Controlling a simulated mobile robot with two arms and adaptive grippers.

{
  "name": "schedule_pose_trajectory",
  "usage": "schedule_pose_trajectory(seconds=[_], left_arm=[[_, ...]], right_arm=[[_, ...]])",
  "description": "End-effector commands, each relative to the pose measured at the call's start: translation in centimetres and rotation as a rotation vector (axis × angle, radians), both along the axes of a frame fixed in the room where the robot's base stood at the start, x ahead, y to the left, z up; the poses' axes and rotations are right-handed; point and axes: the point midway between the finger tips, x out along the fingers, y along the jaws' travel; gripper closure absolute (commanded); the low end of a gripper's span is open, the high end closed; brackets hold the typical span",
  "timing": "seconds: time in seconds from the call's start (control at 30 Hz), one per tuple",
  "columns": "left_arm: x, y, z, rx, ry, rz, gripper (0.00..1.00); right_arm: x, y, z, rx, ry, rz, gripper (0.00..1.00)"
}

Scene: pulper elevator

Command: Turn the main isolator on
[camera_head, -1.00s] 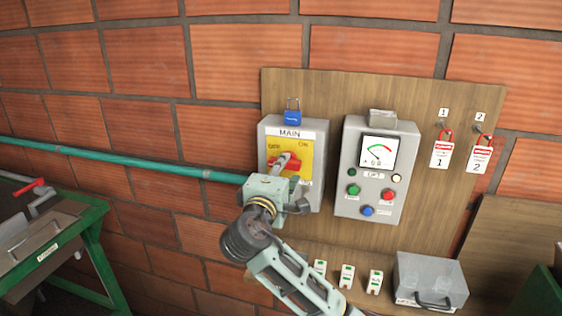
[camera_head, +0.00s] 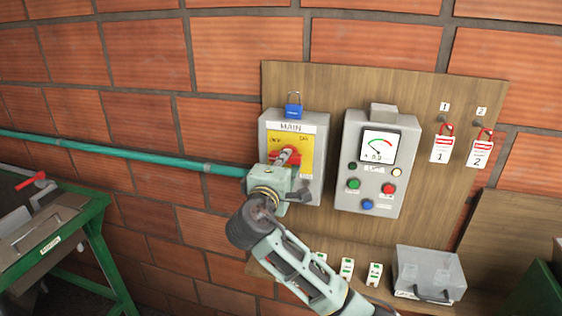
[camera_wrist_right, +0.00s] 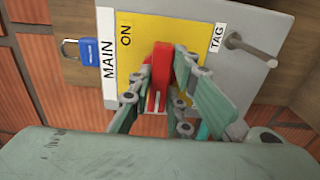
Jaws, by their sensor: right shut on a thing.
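The main isolator is a grey box (camera_head: 313,190) labelled MAIN with a yellow face plate (camera_head: 306,150), on a wooden board. Its red handle (camera_head: 285,152) shows behind my right gripper (camera_head: 288,158). In the right wrist view my right gripper (camera_wrist_right: 166,100) has its fingers on both sides of the red handle (camera_wrist_right: 160,72), shut on it. The word ON is readable on the yellow plate (camera_wrist_right: 195,32); my fingers and palm hide part of the face. A blue padlock (camera_head: 293,108) hangs at the top of the box. My left gripper is not in view.
A grey control box (camera_head: 375,200) with a meter and buttons stands close on the right. Tags 1 (camera_head: 441,150) and 2 (camera_head: 480,155) hang farther right. A green pipe (camera_head: 130,158) runs left along the brick wall.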

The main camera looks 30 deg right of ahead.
Motion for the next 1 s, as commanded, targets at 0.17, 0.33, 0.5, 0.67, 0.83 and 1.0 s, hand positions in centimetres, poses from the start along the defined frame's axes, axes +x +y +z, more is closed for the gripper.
schedule_pose_trajectory(seconds=[0.17, 0.33, 0.5, 0.67, 0.83, 1.0], left_arm=[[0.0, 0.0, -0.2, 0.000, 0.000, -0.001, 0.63], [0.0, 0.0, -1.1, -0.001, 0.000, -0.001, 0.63], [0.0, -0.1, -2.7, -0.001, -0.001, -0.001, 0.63], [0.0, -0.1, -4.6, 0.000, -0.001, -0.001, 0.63], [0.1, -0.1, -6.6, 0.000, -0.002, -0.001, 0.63], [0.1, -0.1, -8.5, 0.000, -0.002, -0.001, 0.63]], right_arm=[[0.0, 0.0, 0.3, 0.003, -0.014, 0.001, 1.00], [0.0, 0.0, 0.1, 0.036, -0.055, 0.002, 1.00], [0.0, 0.1, -0.1, 0.105, -0.136, 0.003, 1.00], [0.0, 0.1, -0.1, 0.194, -0.241, 0.003, 1.00], [0.0, 0.1, 0.0, 0.298, -0.366, 0.004, 1.00], [-0.1, 0.0, 0.1, 0.402, -0.490, 0.004, 1.00]])
